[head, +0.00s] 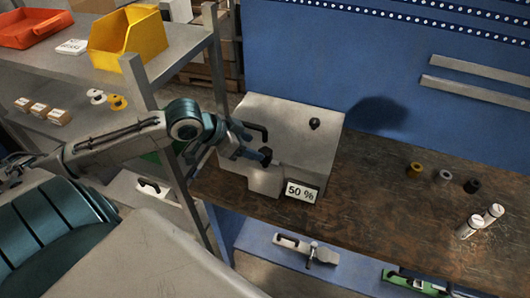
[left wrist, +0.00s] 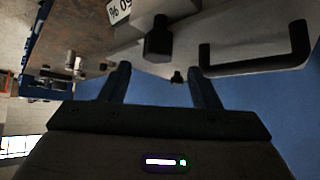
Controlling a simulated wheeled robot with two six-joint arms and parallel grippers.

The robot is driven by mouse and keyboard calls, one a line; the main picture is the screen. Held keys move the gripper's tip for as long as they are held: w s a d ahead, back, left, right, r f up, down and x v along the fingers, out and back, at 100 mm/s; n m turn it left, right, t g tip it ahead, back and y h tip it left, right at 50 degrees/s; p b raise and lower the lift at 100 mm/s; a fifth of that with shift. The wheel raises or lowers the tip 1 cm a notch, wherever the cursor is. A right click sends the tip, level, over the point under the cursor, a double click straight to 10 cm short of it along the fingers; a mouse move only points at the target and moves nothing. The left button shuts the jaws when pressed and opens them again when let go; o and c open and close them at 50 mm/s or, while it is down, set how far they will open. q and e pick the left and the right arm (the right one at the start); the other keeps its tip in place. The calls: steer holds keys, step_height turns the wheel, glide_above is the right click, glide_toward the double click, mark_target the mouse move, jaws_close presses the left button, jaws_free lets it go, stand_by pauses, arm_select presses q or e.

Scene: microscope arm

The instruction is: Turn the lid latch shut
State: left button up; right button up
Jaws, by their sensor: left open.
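A grey box (head: 290,125) with a sloped lid stands on the workbench, with a "50 %" label (head: 301,192) at its front. The black lid latch (left wrist: 158,40) shows upright in the left wrist view; in the head view it is partly hidden by my gripper. A black bar handle (left wrist: 256,64) is to its right, and a small black knob (left wrist: 177,76) lies beyond. My left gripper (head: 250,142) is open at the box's left front. In the left wrist view its fingers (left wrist: 162,78) are spread, with the latch ahead between their lines; contact is not visible. My right gripper is not in view.
The brown bench top (head: 380,180) is clear right of the box. Small spools (head: 445,176) and white bottles (head: 470,227) stand farther right. A grey shelf (head: 60,90) with a yellow bin (head: 127,42) stands at the left, close to my arm. A blue panel rises behind.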

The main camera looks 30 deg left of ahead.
mark_target(264, 151)
arm_select(q)
steer(key=shift+w+d+f, duration=0.35)
steer(key=shift+p+x, duration=0.4)
steer(key=shift+x, duration=2.1)
steer(key=shift+f, duration=0.1)
steer(key=shift+c, duration=0.5)
